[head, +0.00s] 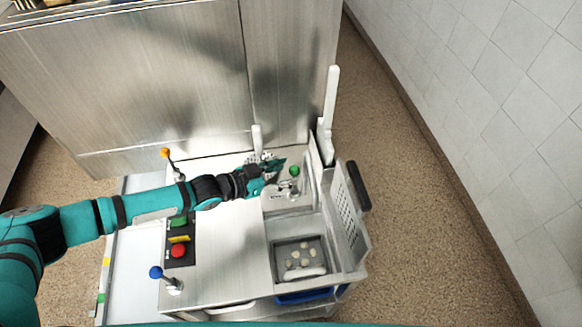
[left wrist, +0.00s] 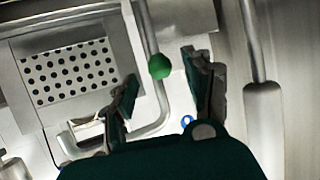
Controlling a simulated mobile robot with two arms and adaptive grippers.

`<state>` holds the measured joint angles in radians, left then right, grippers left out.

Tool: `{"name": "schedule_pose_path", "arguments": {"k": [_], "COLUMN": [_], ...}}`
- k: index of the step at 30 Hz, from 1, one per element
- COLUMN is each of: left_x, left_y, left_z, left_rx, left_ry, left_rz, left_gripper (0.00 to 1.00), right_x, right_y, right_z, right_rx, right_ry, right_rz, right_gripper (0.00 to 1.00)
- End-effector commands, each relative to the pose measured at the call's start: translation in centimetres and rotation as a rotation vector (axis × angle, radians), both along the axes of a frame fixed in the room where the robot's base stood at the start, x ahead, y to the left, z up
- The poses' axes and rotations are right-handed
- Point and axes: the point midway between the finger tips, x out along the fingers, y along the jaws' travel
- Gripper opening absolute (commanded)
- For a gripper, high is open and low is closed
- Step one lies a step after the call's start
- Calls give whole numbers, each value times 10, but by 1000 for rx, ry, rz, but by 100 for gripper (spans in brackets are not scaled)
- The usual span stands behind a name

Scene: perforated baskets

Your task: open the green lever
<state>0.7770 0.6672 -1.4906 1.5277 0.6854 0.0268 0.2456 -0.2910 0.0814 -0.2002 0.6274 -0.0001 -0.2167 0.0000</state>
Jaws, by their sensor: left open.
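The green lever (head: 294,171) has a round green knob and stands at the back right of the steel machine, beside a metal spout. In the left wrist view the green knob (left wrist: 159,66) sits on a bent metal rod, between and just beyond my fingertips. My left gripper (head: 275,168) is open, just left of the knob in the head view. In the left wrist view its two teal fingers (left wrist: 163,84) are spread apart with nothing held. Whether a finger touches the knob cannot be told. My right gripper is not in view.
An orange-knobbed lever (head: 165,153) and a blue-knobbed lever (head: 156,272) stand on the machine's left side. A button panel (head: 180,238) lies between them. A perforated basket (head: 350,205) is tilted up at the right, beside a bin (head: 276,262) holding pale pieces. A tall white handle (head: 331,95) rises behind.

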Motion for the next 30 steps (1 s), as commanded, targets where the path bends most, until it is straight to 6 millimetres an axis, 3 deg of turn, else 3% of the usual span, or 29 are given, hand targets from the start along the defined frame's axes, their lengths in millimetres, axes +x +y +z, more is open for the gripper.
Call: {"name": "schedule_pose_path", "arguments": {"k": [6,17,28,30], "left_x": [13,14,14,14], "left_y": [-18,-21,-21,-21], "left_z": [-8,-10,-10,-10], "left_rx": [-1,-1,-1,-1], "left_ry": [-2,-1,-1,-1], "left_rz": [0,0,0,0], "left_gripper": [52,50,2,0], "right_x": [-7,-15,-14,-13], "right_y": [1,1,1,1], "right_z": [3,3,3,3], "right_rx": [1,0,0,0], "right_ry": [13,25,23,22], "right_rz": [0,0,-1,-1], "right_gripper": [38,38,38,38]}}
